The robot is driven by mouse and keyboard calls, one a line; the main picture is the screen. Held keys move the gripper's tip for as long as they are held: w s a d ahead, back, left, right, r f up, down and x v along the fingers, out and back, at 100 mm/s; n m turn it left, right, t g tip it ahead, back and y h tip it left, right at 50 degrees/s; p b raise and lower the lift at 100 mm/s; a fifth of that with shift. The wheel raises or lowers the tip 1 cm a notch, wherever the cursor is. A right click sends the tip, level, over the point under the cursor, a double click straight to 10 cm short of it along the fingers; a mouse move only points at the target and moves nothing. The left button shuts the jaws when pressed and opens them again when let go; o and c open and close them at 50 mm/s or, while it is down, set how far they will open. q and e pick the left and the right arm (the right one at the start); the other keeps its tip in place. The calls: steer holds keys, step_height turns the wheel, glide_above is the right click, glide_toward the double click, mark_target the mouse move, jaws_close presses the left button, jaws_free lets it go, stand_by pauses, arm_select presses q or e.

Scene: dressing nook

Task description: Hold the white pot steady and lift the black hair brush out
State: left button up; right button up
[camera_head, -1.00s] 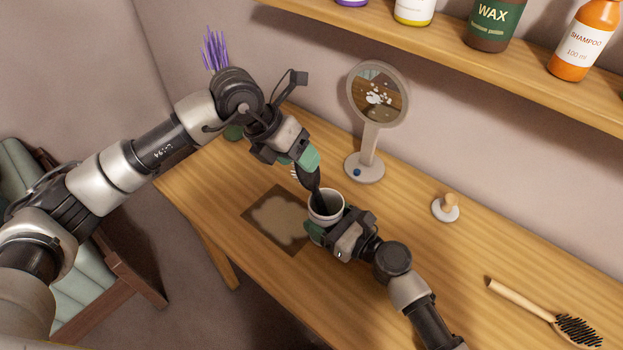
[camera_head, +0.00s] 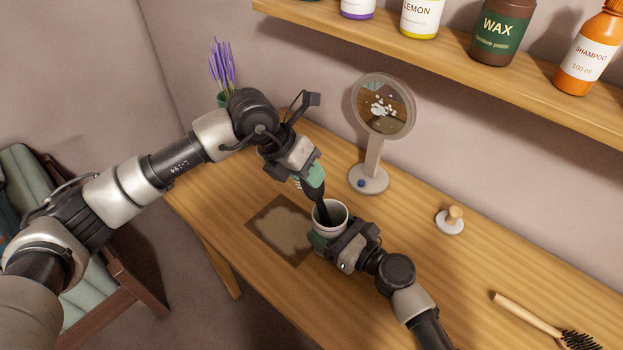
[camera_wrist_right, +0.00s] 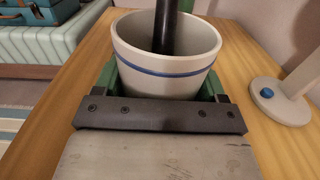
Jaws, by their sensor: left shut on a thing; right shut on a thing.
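The white pot (camera_head: 330,207) stands upright on the wooden table. In the right wrist view the pot (camera_wrist_right: 150,58) shows a blue band. My right gripper (camera_head: 322,238) is shut on the pot's sides, with its green fingers on either side in the wrist view (camera_wrist_right: 165,88). The black hair brush (camera_head: 321,204) stands slightly tilted, its lower part inside the pot; its black shaft shows in the wrist view (camera_wrist_right: 166,28). My left gripper (camera_head: 312,178) is shut on the brush's upper end above the pot, partly hiding it. The shaft's lower tip is hidden in the pot.
A round mirror (camera_head: 369,179) stands behind the pot. A dark mat with a pale patch (camera_head: 280,230) lies left of it. A small wooden-knobbed item (camera_head: 450,221) and a wooden-handled brush (camera_head: 525,313) lie right. A bottle shelf (camera_head: 440,62) overhangs the back.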

arm_select(q)
step_height(320, 180, up, 10)
steer(key=shift+f, duration=0.1)
arm_select(e)
steer(key=o, duration=1.1)
steer(key=shift+c, duration=0.2)
